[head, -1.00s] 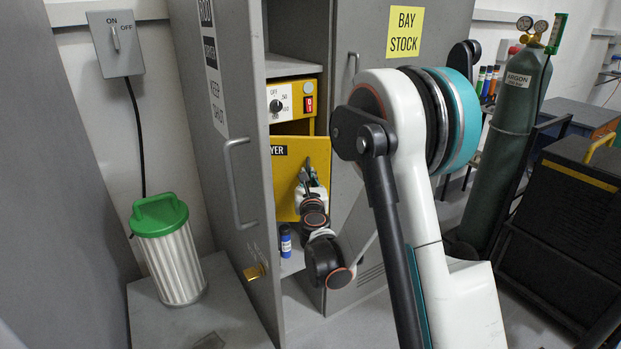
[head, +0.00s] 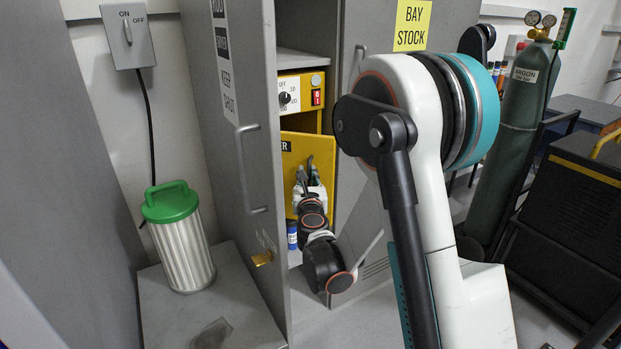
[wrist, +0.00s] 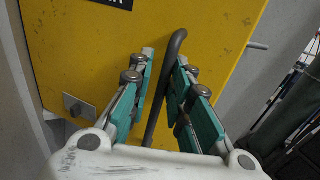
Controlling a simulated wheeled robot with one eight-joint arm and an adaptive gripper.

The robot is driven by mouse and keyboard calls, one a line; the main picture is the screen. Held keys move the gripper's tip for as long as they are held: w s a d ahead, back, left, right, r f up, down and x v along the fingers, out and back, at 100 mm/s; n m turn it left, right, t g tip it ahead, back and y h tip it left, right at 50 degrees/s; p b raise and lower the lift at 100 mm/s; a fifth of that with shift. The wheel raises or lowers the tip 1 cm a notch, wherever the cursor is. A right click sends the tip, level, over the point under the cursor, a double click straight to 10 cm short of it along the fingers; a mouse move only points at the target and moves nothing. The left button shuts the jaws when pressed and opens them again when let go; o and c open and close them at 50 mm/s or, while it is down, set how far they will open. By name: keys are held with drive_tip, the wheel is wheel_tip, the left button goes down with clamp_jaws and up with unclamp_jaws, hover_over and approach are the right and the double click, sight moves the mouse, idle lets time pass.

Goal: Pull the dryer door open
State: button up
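The yellow dryer door (head: 292,150) stands inside the grey cabinet, below the dryer's control panel (head: 289,95). It fills much of the wrist view (wrist: 95,60). Its dark bar handle (wrist: 158,105) runs between the two teal-padded fingers of my gripper (wrist: 165,62). The fingers straddle the bar, with a visible gap on the left finger's side; contact on the right side is unclear. In the head view my gripper (head: 308,172) is at the door face and hides the handle. How far the door is ajar is hard to tell.
The open grey cabinet door (head: 235,150) stands close left of my arm. A blue bottle (head: 292,235) is low beside my wrist, partly hidden. A green-lidded canister (head: 180,240) sits on a grey surface at left. A gas cylinder (head: 505,150) stands at right.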

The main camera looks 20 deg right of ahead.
drive_tip(key=shift+o, duration=0.7)
drive_tip(key=shift+w+a, duration=0.15)
drive_tip(key=shift+a, duration=0.4)
drive_tip(key=shift+d, duration=0.15)
drive_tip(key=shift+d, duration=0.1)
drive_tip(key=shift+s, duration=0.25)
drive_tip(key=v, duration=1.1)
drive_tip(key=shift+s, duration=0.3)
drive_tip(key=shift+c, duration=0.4)
